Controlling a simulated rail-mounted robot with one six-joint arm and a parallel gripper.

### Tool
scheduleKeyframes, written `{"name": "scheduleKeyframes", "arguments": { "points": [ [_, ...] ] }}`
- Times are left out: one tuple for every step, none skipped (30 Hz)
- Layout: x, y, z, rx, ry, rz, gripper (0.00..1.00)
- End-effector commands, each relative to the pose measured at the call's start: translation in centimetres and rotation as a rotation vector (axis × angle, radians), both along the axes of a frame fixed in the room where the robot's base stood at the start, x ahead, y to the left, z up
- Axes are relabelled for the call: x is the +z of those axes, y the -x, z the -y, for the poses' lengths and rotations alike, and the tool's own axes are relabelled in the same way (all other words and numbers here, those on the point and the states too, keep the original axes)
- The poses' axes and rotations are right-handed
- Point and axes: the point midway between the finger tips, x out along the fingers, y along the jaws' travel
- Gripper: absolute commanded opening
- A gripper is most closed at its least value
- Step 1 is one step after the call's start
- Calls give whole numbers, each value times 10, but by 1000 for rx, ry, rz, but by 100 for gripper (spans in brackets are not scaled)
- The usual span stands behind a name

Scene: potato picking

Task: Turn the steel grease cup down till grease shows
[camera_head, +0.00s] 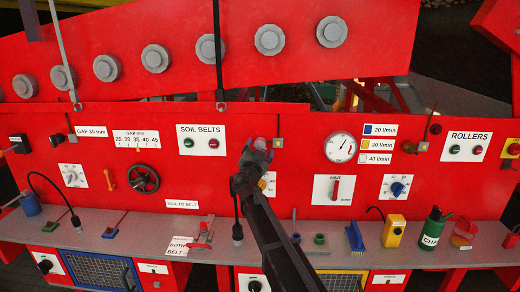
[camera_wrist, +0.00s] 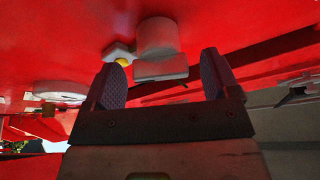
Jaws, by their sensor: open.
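A pale grey, round cup-shaped cap (camera_wrist: 157,36), which looks like the steel grease cup, sits on the red panel in the wrist view. A grey block (camera_wrist: 160,69) shows just below it in that picture. My gripper (camera_wrist: 166,82) is open and empty, with one finger on each side of the block's line and the cap beyond the fingertips. In the head view my gripper (camera_head: 257,150) is up against the panel and largely hides the cup. I cannot tell whether any finger touches it.
A small pale fitting with a yellow spot (camera_wrist: 122,58) is left of the cap; I cannot tell what the yellow is. A soil belts button plate (camera_head: 201,140) is left of my gripper, a round gauge (camera_head: 340,147) right. The grey shelf (camera_head: 130,222) below holds several tools.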

Motion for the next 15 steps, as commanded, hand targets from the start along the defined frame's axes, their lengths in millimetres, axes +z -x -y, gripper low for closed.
{"name": "scheduleKeyframes", "arguments": {
  "points": [
    [-7, 11, -1, 1, 0, 0, 82],
    [-10, 18, -2, 1, 0, 0, 82],
    [-13, 27, -4, 2, 0, 1, 82],
    [-16, 35, -5, 3, -1, 0, 82],
    [-19, 42, -6, 2, -1, 0, 82],
    [-23, 52, -7, 2, -1, 0, 82],
    [-25, 59, -9, 2, -1, 0, 82],
    [-27, 66, -10, 2, -1, 0, 82],
    [-30, 74, -12, 1, -1, 1, 82],
    [-31, 78, -12, 1, -1, 1, 82],
    [-32, 82, -13, 2, -1, 0, 82],
    [-32, 85, -14, 2, -1, 0, 82],
    [-32, 87, -15, 2, -1, 0, 82],
    [-32, 87, -15, 1, -1, -1, 82],
    [-32, 88, -15, 0, -1, 0, 82]
  ]
}}
